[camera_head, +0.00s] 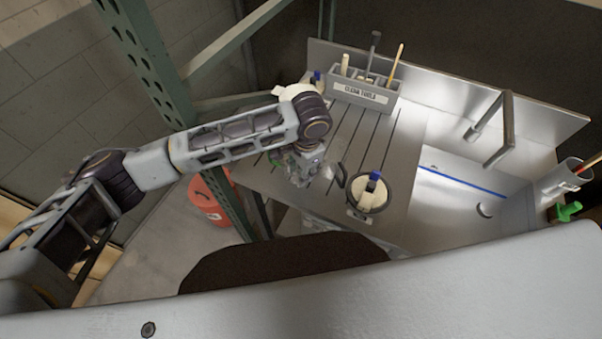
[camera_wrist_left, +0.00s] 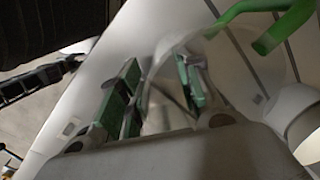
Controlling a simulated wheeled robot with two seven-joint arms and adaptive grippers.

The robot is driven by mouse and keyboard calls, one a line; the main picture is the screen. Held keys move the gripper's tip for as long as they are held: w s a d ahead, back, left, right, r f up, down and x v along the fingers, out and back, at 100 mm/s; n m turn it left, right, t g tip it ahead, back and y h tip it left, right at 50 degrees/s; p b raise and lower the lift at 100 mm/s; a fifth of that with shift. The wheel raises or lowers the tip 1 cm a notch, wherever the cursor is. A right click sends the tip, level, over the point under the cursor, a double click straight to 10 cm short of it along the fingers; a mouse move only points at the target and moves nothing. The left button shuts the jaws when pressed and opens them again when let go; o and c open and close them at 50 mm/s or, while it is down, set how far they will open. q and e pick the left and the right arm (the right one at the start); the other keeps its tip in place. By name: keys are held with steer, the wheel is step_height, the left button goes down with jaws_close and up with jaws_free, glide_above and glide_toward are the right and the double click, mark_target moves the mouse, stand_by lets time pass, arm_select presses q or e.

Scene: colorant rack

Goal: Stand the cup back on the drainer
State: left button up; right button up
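In the head view my left gripper (camera_head: 302,172) points down over the left part of the grooved drainer (camera_head: 345,128). In the left wrist view its two green-padded fingers (camera_wrist_left: 158,92) stand apart. A clear, see-through shape (camera_wrist_left: 170,55), which looks like the cup, shows between and beyond them. Its outline is faint and blurred, so I cannot tell whether the fingers touch it or whether it stands upright. In the head view a faint clear shape (camera_head: 328,166) shows just right of the gripper. My right gripper is not in view.
A dark-rimmed pot (camera_head: 359,206) with a blue-tipped tool stands near the drainer's front edge. A tool caddy (camera_head: 360,93) stands at the back. The sink (camera_head: 465,195) and tap (camera_head: 507,130) are right. A green piece (camera_wrist_left: 265,22) is near the left fingers.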

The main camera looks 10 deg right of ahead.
arm_select(q)
steer(key=r, duration=0.9)
steer(key=shift+s+d+r, duration=0.3)
steer(key=shift+s+d, duration=0.05)
steer(key=shift+s, duration=0.05)
steer(key=shift+r, duration=0.15)
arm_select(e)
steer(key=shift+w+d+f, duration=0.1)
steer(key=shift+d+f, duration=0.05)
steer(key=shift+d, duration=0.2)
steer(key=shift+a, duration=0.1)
